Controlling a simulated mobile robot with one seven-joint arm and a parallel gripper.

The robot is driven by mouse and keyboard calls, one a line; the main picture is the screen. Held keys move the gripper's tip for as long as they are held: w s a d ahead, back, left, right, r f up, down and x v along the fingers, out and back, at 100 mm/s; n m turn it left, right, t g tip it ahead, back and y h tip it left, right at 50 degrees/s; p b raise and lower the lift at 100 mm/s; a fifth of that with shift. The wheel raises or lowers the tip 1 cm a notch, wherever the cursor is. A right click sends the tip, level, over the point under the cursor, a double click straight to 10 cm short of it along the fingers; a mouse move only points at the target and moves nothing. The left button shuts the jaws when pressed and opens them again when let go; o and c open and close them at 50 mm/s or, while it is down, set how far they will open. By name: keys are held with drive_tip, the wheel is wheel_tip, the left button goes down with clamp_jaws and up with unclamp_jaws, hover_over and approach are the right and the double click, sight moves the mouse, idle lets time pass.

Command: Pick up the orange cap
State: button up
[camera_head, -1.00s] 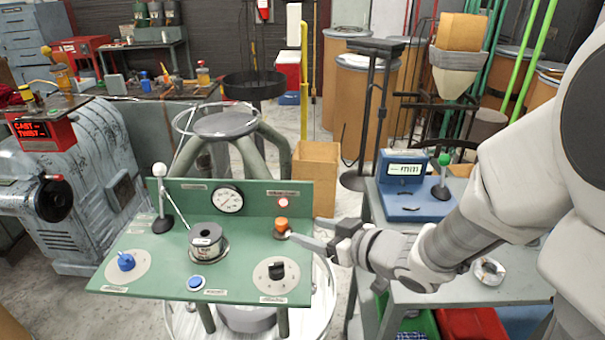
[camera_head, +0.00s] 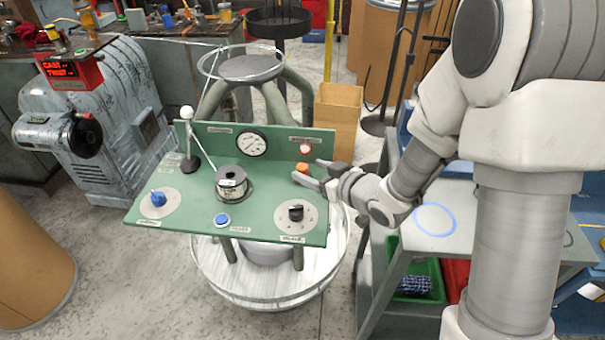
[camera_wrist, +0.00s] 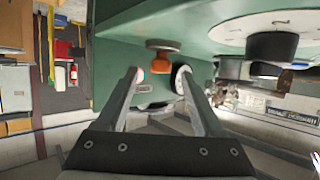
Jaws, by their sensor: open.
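The orange cap (camera_head: 302,168) sits near the right rear of the green panel's flat deck (camera_head: 268,187), in front of the upright back plate. In the wrist view the orange cap (camera_wrist: 164,62) shows on a darker round base against the green surface. My gripper (camera_head: 308,171) reaches in from the right and is open, its two fingers spread beside the cap. In the wrist view my gripper (camera_wrist: 157,76) is empty, with the cap seen between and just beyond the fingertips. I cannot tell whether a finger touches it.
A black knob (camera_head: 296,212), a wire spool (camera_head: 231,180), a blue button (camera_head: 222,219) and a blue knob (camera_head: 158,198) share the deck. A dial gauge (camera_head: 252,144) and a red light (camera_head: 306,148) are on the back plate. A grey cart (camera_head: 450,205) stands at right.

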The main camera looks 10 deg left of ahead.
sight(303, 167)
drive_tip(key=shift+x, duration=1.95)
drive_tip(key=shift+r, duration=0.1)
clamp_jaws()
